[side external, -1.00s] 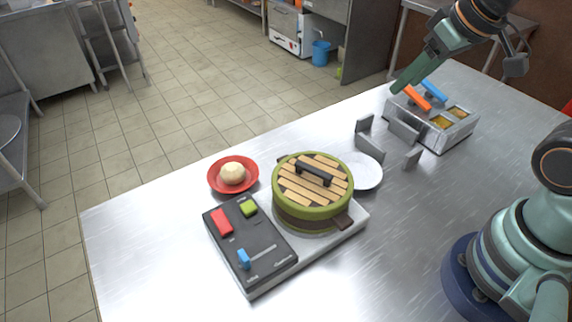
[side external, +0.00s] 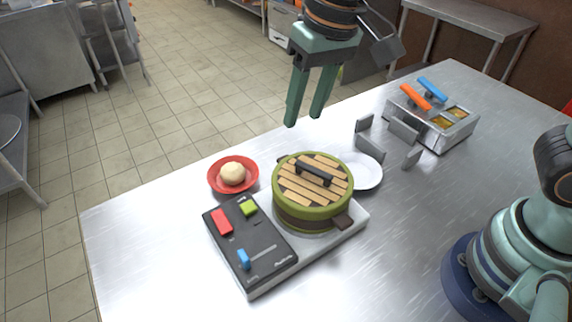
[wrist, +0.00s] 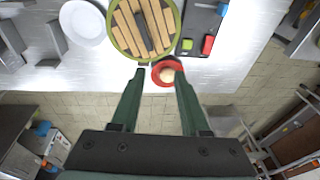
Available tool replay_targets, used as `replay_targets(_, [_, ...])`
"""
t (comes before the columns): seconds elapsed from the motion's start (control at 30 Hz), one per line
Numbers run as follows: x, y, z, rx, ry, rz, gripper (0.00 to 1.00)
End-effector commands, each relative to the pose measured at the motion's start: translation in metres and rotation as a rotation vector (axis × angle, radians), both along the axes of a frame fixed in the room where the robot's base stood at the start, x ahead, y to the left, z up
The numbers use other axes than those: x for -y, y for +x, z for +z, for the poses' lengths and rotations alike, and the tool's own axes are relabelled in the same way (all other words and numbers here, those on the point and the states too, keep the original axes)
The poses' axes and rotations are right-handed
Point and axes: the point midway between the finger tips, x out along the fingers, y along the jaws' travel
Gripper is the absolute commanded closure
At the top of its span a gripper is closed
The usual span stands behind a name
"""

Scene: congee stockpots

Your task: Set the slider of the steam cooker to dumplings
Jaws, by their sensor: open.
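The steam cooker (side external: 240,286) stands on the steel table. Its dark control panel (side external: 262,240) carries a red switch (side external: 222,222), a green button (side external: 248,208) and a blue slider knob (side external: 244,259). The blue knob sits at one end of its slot; the printed labels are too small to read. A green-rimmed steamer with a slatted lid (side external: 290,190) sits on the cooker. My gripper (side external: 304,122) is open and empty, high above the table's far edge beyond the steamer. In the wrist view, the blue knob (wrist: 222,9) shows at the top, beyond the open fingers (wrist: 158,72).
A red bowl (side external: 214,185) with a dough ball (side external: 232,174) stands beside the cooker. A white plate (side external: 370,172) lies behind the steamer. Grey upright pieces (side external: 369,148) and a metal container (side external: 436,140) with orange and blue handles stand at the right. The front table area is clear.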

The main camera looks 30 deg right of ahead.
Motion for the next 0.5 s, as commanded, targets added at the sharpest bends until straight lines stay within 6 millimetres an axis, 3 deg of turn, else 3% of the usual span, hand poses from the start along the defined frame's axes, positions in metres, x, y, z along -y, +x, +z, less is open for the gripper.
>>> replay_targets(0.03, [-0.027,-0.004,-0.008,-0.035,-0.011,0.014,0.55])
replay_targets(0.1, [-0.058,-0.011,-0.018,-0.074,-0.026,0.014,0.55])
replay_targets(0.23, [-0.107,-0.029,-0.035,-0.128,-0.060,0.012,0.55])
replay_targets(0.4, [-0.144,-0.050,-0.053,-0.165,-0.095,0.004,0.55])
replay_targets(0.5, [-0.153,-0.055,-0.058,-0.173,-0.103,0.000,0.55])
